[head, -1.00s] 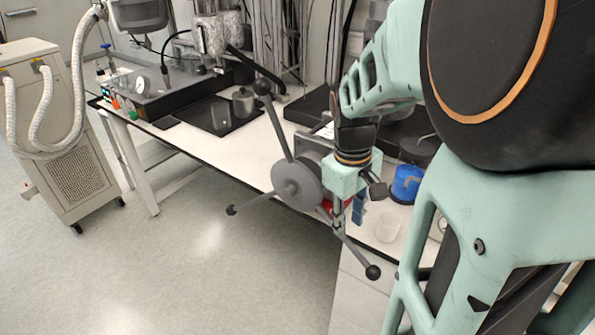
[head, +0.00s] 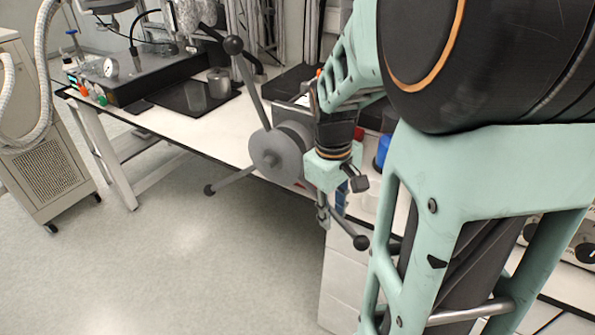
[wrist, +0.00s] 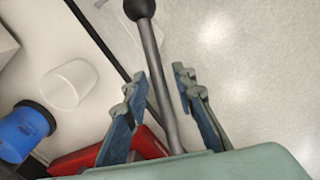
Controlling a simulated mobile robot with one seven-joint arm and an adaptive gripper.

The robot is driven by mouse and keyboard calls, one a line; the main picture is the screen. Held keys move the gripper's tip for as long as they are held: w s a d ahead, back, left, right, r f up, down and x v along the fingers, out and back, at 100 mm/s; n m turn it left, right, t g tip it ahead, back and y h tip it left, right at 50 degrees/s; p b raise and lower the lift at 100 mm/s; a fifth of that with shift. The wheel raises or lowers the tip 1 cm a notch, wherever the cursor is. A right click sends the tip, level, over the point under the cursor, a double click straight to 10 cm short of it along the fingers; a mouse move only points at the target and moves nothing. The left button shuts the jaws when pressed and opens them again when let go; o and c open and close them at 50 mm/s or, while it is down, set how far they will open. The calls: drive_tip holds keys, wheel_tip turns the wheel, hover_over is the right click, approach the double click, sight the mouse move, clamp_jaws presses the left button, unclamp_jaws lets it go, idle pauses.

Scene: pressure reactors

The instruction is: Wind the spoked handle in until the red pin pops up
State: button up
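The spoked handle has a grey round hub (head: 268,158) at the bench's front edge, with black-knobbed spokes pointing up, lower left and lower right in the head view. My gripper (head: 322,215) points down at the lower-right spoke, just right of the hub. In the wrist view, my gripper (wrist: 159,80) is open, with one blue-and-grey finger on each side of a grey spoke (wrist: 157,75). Gaps show between the spoke and both fingers. The spoke's black knob (wrist: 139,8) lies beyond the fingertips. I cannot make out the red pin; my arm hides part of the mechanism.
A red object (wrist: 148,146) lies behind the fingers. A black instrument (head: 125,80) stands at the back left. The floor in front of the bench is clear.

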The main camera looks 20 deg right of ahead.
clamp_jaws()
drive_tip(key=f+b, duration=0.1)
drive_tip(key=b, duration=0.1)
drive_tip(key=w+a+f+t+y+b, duration=0.1)
drive_tip(key=f+b, duration=0.1)
drive_tip(key=f+t+y+b, duration=0.1)
drive_tip(key=b, duration=0.1)
drive_tip(key=shift+w+a+f, duration=0.2)
drive_tip(key=shift+w+a, duration=0.1)
drive_tip(key=shift+w, duration=0.1)
drive_tip(key=shift+o, duration=1.2)
unclamp_jaws()
